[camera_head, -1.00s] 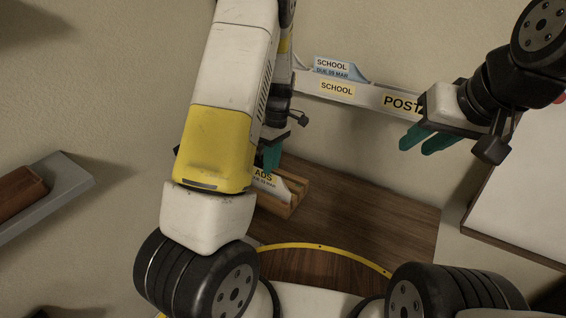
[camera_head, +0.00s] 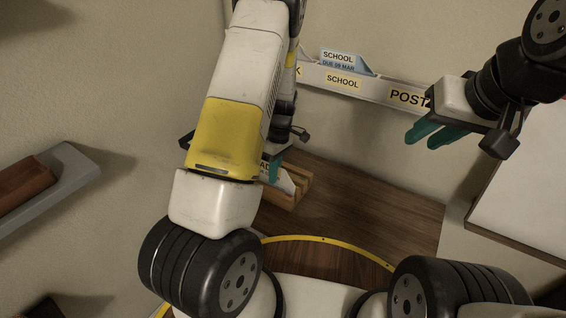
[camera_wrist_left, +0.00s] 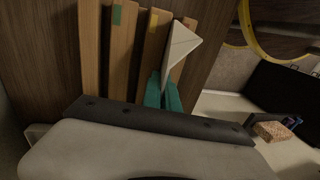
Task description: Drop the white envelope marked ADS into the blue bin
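The white envelope marked ADS (camera_head: 285,181) stands in a wooden slotted sorter (camera_head: 289,198) on the desk, its label partly covered by my left gripper. My left gripper (camera_head: 271,168) is down at the envelope, mostly hidden behind my own arm. In the left wrist view, its two teal fingers (camera_wrist_left: 164,96) are close together at the lower part of the envelope (camera_wrist_left: 181,48); whether they press on it cannot be told. My right gripper (camera_head: 437,133) is in the air at the right, empty, its fingers slightly apart. I cannot make out a blue bin.
A grey rack (camera_head: 375,92) at the back has SCHOOL and POST labels and holds a blue SCHOOL envelope (camera_head: 346,62). A grey tray with a brown block (camera_head: 25,180) is at left. The desk (camera_head: 350,210) right of the sorter is clear.

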